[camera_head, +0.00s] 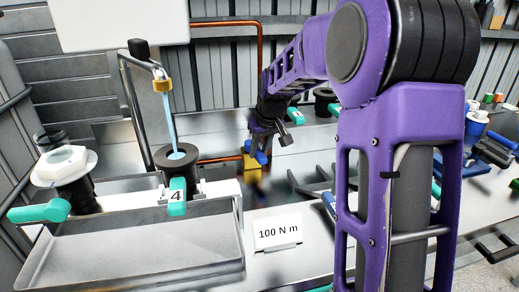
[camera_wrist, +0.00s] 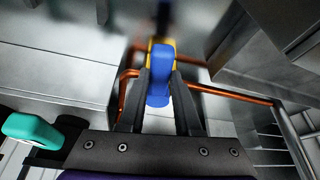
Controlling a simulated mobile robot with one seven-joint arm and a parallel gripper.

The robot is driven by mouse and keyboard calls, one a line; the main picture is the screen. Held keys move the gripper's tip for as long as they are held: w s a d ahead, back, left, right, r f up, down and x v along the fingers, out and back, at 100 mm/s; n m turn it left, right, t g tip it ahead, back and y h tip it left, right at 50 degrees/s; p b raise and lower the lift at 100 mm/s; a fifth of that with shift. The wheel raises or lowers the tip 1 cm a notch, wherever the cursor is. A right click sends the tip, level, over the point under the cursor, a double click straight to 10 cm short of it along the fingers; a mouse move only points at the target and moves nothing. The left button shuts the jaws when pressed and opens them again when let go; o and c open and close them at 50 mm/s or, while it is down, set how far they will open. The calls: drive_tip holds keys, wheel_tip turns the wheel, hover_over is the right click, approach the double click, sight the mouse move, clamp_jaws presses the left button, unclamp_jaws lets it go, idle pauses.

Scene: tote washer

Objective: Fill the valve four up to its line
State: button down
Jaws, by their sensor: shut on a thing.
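Valve four is a dark round cup (camera_head: 166,166) with a "4" label (camera_head: 175,196) and a teal lever (camera_head: 178,205) at its front. A light blue stream (camera_head: 170,118) runs from a brass spout (camera_head: 161,82) into its open top, where blue liquid (camera_head: 176,155) shows. Its fill line cannot be made out. My gripper (camera_head: 266,134) is to the right of valve four, at a blue handle (camera_head: 262,157) on a yellow tap body (camera_head: 248,162). In the wrist view, my gripper (camera_wrist: 160,85) is shut on the blue handle (camera_wrist: 158,92).
A copper pipe (camera_head: 215,159) joins the yellow tap. A grey tray (camera_head: 140,250) is in front, beside a "100 N m" sign (camera_head: 278,231). Blue and black tools (camera_head: 490,155) lie right.

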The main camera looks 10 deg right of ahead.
idle(0.8)
drive_tip(key=shift+a+m+h, duration=0.5)
drive_tip(key=shift+a+m, duration=0.15)
drive_tip(key=shift+m, duration=0.65)
drive_tip(key=c, duration=0.6)
unclamp_jaws()
drive_tip(key=p+v, duration=0.2)
drive_tip(key=v, duration=1.5)
drive_tip(key=shift+s+r+p, duration=0.2)
drive_tip(key=shift+p, duration=0.15)
drive_tip(key=shift+a, duration=0.1)
